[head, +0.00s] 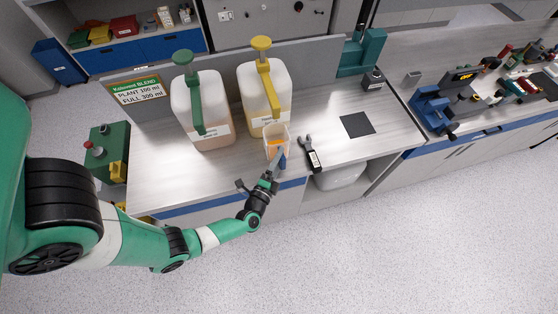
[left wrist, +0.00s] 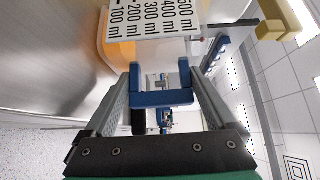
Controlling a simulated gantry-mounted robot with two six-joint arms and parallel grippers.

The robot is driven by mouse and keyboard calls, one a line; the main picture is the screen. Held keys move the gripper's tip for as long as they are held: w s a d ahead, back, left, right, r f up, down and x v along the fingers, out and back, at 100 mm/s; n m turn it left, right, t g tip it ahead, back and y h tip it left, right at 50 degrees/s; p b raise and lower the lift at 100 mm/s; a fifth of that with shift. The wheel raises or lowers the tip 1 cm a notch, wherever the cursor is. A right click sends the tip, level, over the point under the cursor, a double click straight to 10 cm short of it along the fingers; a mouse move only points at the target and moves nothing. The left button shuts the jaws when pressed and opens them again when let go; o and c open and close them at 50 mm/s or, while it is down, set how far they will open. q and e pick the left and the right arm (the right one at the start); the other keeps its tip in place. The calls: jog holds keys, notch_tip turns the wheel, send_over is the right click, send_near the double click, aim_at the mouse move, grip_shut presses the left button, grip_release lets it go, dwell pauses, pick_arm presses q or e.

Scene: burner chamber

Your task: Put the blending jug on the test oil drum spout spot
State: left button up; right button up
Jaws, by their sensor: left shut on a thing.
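The blending jug (head: 277,132) is a clear, white-scaled jug with a blue handle (head: 282,161), and some orange shows inside it. It is at the bench's front edge, just below the yellow pump's spout; I cannot tell whether it rests on the bench. My left gripper (head: 271,178) is shut on the handle from the front. The left wrist view shows the jug's scale (left wrist: 160,18) and both fingers (left wrist: 162,98) around the blue handle. Behind the jug stands a drum with a yellow pump (head: 283,84); a drum with a green pump (head: 209,88) stands left of it. My right gripper is out of view.
A wrench-like tool (head: 313,160) lies just right of the jug. A dark square pad (head: 357,124) lies farther right, with clear bench around it. A green box with a red button (head: 108,150) is at the left. A blend sign (head: 138,91) stands behind.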

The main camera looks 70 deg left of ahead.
pick_arm(q)
jog(key=shift+f, duration=0.2)
jog(key=o, duration=1.4)
jog(key=shift+o, duration=0.2)
jog(key=shift+r, duration=0.15)
jog(key=shift+s+d+r, duration=0.1)
jog(key=shift+s+d, duration=0.05)
jog(key=shift+d, duration=0.05)
jog(key=p+v, duration=0.2)
jog(key=v, duration=0.9)
jog(key=shift+s+d+p, duration=0.15)
jog(key=shift+s+p, duration=0.05)
jog(key=shift+p, duration=0.15)
